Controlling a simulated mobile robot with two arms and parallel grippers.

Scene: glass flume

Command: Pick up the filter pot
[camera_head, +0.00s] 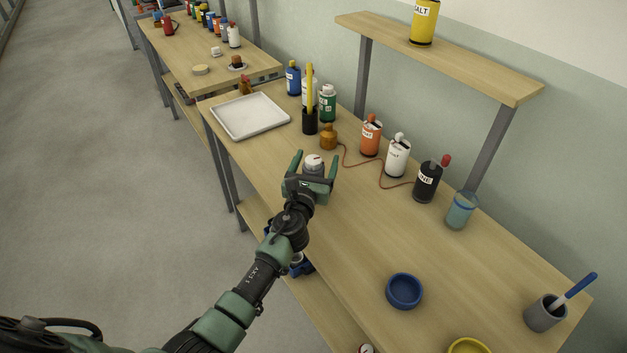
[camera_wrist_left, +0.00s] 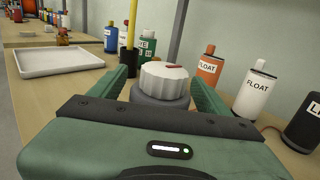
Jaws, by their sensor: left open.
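The filter pot (camera_head: 314,162) looks to be the small grey pot with a white ribbed cap on the wooden bench. In the left wrist view the filter pot (camera_wrist_left: 163,82) stands upright just ahead of the palm, with a small red mark on its cap. My left gripper (camera_head: 317,159) is open, with one green finger on each side of the pot. The fingers look apart from it, though the pot's lower part is hidden behind the gripper body. My right gripper is in neither view.
A white tray (camera_head: 250,116) lies beyond the gripper. A small amber bottle (camera_head: 328,137), an orange bottle (camera_head: 371,136), a white bottle (camera_head: 397,156) and a black bottle (camera_head: 427,181) stand behind, with a thin red cord among them.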

